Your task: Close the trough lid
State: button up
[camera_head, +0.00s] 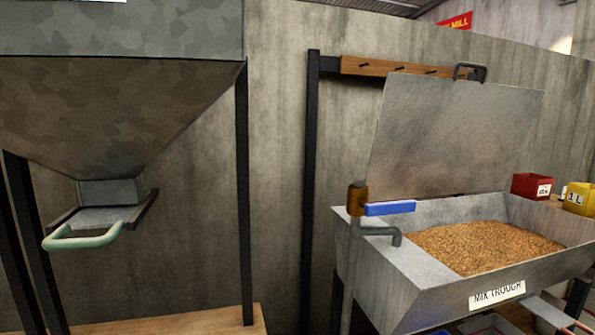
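The mix trough (405,285) stands at the right, a grey metal box with a "MIX TROUGH" label on its front. Brown grain (483,246) lies in it. The trough lid (455,135) is a flat grey plate, standing up open along the trough's back edge and leaning slightly back. A dark handle (470,72) sits on the lid's top edge. My gripper is not in view.
A tap with a blue lever (390,208) stands at the trough's left end, its spout over the trough. A hopper (120,105) with a pale green slide handle (85,240) hangs at the left. A red box (531,186) and a yellow box (579,198) sit behind the trough. A peg rail (400,68) is on the wall.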

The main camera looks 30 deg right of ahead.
aim_at(434, 136)
jog(key=z, duration=1.85)
